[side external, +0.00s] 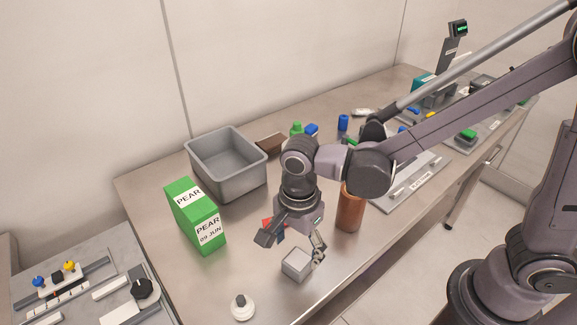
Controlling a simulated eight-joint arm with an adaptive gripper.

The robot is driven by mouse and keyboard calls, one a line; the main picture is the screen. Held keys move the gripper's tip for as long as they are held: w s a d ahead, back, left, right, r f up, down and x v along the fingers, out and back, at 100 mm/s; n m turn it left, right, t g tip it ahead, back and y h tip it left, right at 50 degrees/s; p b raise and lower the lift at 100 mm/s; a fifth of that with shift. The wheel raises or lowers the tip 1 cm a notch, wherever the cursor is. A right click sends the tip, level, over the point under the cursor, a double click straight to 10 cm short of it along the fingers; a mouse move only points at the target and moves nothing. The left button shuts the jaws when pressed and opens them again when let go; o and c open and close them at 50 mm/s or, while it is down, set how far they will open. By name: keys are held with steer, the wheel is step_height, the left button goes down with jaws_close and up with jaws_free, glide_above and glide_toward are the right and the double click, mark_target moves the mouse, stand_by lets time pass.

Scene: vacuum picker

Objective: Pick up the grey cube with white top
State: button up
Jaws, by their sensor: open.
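The grey cube with a lighter, whitish top (297,264) sits on the metal table near its front edge, in the lower middle of the side external view. My gripper (291,244) is just above and around the cube, pointing down. Its fingers are spread apart, one to the left of the cube and one by its right side. I cannot tell whether the right finger touches the cube. The gripper is open and holds nothing.
A green PEAR box (196,215) and a grey bin (228,165) stand to the left. A brown cylinder (349,208) stands close on the right. A small white round object (242,307) is in front. Blue and green items lie behind. The table's front edge is near.

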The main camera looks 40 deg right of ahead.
mark_target(298, 259)
steer(key=shift+s+f, duration=0.15)
steer(key=shift+f, duration=2.4)
steer(key=c, duration=1.3)
